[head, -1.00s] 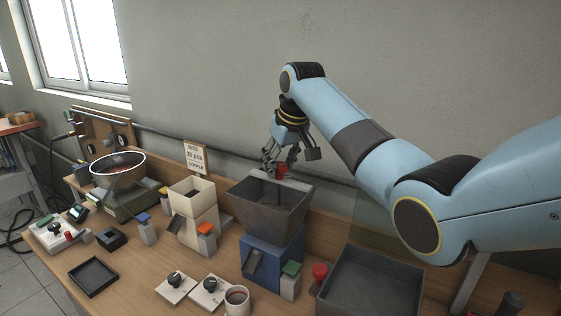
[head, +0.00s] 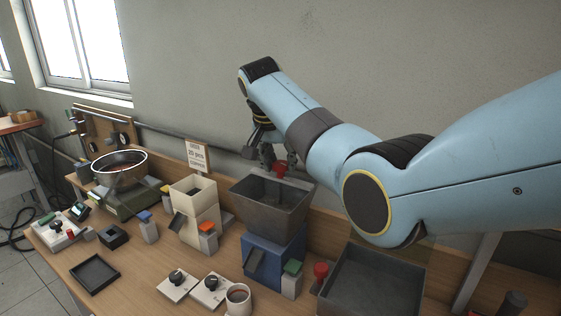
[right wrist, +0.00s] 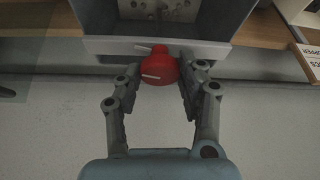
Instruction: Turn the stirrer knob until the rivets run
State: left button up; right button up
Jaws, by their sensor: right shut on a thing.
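The red stirrer knob (head: 279,168) sits at the back rim of the grey metal hopper (head: 268,205), which stands on a blue base (head: 265,262). The knob also shows in the right wrist view (right wrist: 158,68), with a pale line across it. My right gripper (head: 279,160) reaches down from behind the hopper. In the right wrist view its two fingers (right wrist: 158,78) are on either side of the knob, closed on it. A few small specks lie at the bottom of the hopper. Whether rivets are running cannot be seen. My left gripper is not in view.
A cream hopper (head: 194,190) with an order card (head: 197,157) behind it stands left of the grey one. A metal bowl feeder (head: 119,170) is farther left.

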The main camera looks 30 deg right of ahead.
jog(key=shift+w+r+m+g+h+b, duration=0.1)
jog(key=shift+m+g+h+b, duration=0.15)
jog(key=shift+m, duration=0.7)
jog(key=shift+w+r+m+g+h+b, duration=0.15)
jog(key=shift+m+g, duration=0.2)
jog(key=shift+m, duration=0.6)
jog(key=shift+s+f, duration=0.1)
jog(key=o, duration=1.1)
jog(key=shift+f, duration=0.1)
jog(key=shift+o, duration=0.2)
jog(key=shift+a, duration=0.1)
jog(key=v, duration=1.2)
